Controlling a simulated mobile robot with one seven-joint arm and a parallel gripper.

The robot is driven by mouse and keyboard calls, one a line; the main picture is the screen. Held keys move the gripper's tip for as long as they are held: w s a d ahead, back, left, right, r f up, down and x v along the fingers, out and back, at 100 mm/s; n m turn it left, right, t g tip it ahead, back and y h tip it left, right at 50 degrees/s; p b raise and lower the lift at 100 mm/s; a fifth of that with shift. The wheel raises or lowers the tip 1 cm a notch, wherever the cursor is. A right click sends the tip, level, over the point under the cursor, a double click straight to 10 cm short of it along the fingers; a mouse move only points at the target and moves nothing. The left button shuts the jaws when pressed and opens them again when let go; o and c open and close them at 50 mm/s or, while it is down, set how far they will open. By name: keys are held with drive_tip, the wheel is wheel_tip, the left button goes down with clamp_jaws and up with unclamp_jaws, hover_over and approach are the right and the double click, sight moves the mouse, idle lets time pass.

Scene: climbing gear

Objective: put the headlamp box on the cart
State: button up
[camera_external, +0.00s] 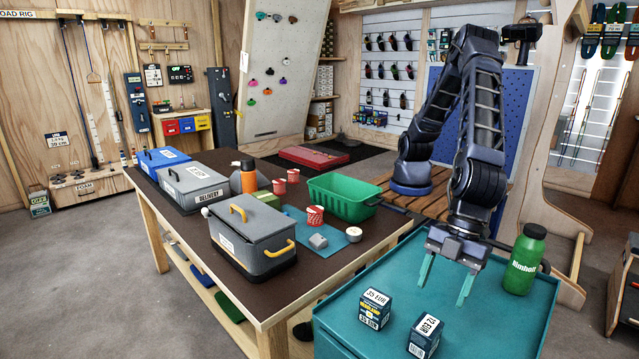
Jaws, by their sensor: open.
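Two small dark blue boxes with white labels stand on the teal cart top (400,275) at the lower right. One box (375,308) has a yellow band and a label reading about "35 LUR". The other box (424,335) is nearer the camera, to its right. I cannot tell from the print which is the headlamp box. My gripper (443,292) points down over the cart, its teal fingers spread with nothing between them. Its fingers appear just behind the boxes and apart from them. Its exact height above the top is hard to tell.
A green bottle (524,260) stands on the cart right of my gripper. The brown table (180,224) to the left holds a grey cooler (253,243), a green bin (343,197), cases, red cups and an orange bottle (248,176). The cart's left-middle area is bare.

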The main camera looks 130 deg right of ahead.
drive_tip(key=s+d+r, duration=0.5)
drive_tip(key=d+r, duration=0.2)
drive_tip(key=d, duration=0.3)
drive_tip(key=s+d+r+y, duration=0.1)
drive_tip(key=s+d+r, duration=0.3)
drive_tip(key=d+r, duration=0.4)
drive_tip(key=s+d+r, duration=0.5)
drive_tip(key=d+r, duration=0.2)
drive_tip(key=d, duration=0.4)
drive_tip(key=s+d+r, duration=0.4)
drive_tip(key=s+d, duration=0.6)
drive_tip(key=s, duration=0.5)
drive_tip(key=s+d+f, duration=0.1)
drive_tip(key=s+d, duration=0.2)
drive_tip(key=s, duration=0.6)
drive_tip(key=s+d+f+h, duration=0.1)
drive_tip(key=s+d, duration=0.2)
drive_tip(key=s, duration=0.6)
drive_tip(key=shift+d+f, duration=0.2)
drive_tip(key=shift+f, duration=0.2)
